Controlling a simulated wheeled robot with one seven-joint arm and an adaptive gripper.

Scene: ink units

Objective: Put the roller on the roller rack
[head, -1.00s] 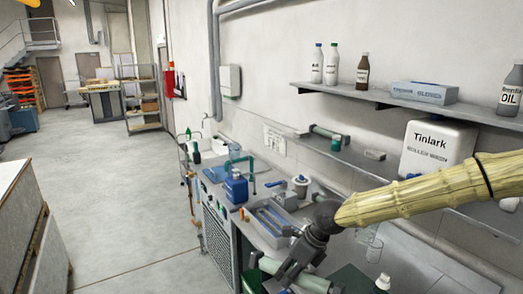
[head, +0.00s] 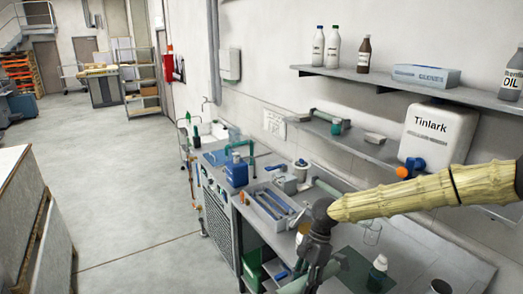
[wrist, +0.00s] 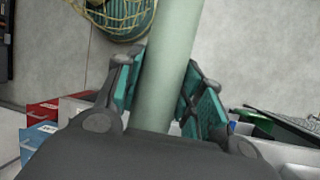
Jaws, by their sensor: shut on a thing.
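My gripper (head: 318,268) is at the bottom of the head view, in front of the bench. It is shut on a roller, a pale green cylinder (head: 296,286) partly cut off by the bottom edge. In the wrist view the roller (wrist: 166,65) runs up between the teal finger pads (wrist: 160,95), and its far end is out of frame. A grey tray with blue bars (head: 268,206) stands on the bench beyond my gripper. Another pale cylinder (head: 327,189) lies behind it, partly hidden by my arm. I cannot tell for certain which thing is the roller rack.
A blue jug (head: 236,171) stands farther along the bench. A dark green mat (head: 366,272) and a white bottle (head: 377,272) are right of my gripper. A wall shelf (head: 365,148) runs above the bench. Open floor (head: 130,190) lies to the left.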

